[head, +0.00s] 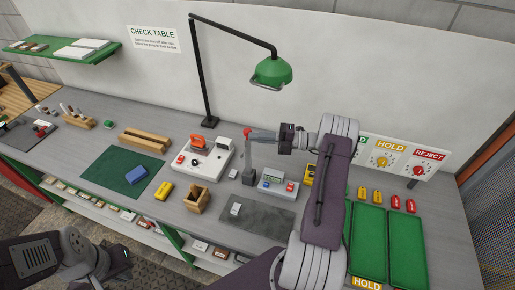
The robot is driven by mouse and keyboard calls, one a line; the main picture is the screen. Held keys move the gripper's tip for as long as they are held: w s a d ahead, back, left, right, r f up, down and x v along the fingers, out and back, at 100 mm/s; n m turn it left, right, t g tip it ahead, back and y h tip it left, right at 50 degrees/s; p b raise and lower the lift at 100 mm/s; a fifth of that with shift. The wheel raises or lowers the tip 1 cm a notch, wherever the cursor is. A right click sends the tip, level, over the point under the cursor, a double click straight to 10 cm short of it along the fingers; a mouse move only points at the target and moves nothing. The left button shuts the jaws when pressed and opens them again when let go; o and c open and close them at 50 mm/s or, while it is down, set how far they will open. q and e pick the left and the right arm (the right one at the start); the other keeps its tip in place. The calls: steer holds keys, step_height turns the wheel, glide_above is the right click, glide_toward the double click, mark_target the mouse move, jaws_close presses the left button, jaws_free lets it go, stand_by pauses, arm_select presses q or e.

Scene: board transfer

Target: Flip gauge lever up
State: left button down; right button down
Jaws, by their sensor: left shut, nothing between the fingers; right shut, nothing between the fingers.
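The gauge (277,186) is a light grey box with a small display and blue and red buttons, on the table near the middle. A dark grey upright post (250,156) stands at its back left. A red knob (247,132) shows at the top of the post, and I take it as the lever's end. My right gripper (259,136) is shut and empty, pointing left, with its fingertips at or right beside the red knob; contact cannot be told. My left gripper (122,262) is low at the front left, shut and empty, far from the gauge; its fingers are hard to make out.
A white fixture (213,168) with an orange-red clamp stands left of the gauge. A wooden box (196,198), yellow block (164,190) and blue block (136,173) lie further left. A green lamp (272,72) hangs above. Green trays (367,247) are at right. My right arm hides part of the table.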

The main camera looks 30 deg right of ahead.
steer(key=shift+w+d+r+b, duration=0.15)
steer(key=shift+w+d+b, duration=0.95)
steer(key=shift+w+d, duration=0.1)
steer(key=b+v, duration=0.3)
steer(key=v, duration=0.5)
steer(key=shift+s+d, duration=0.15)
steer(key=shift+s, duration=0.2)
steer(key=shift+d, duration=0.2)
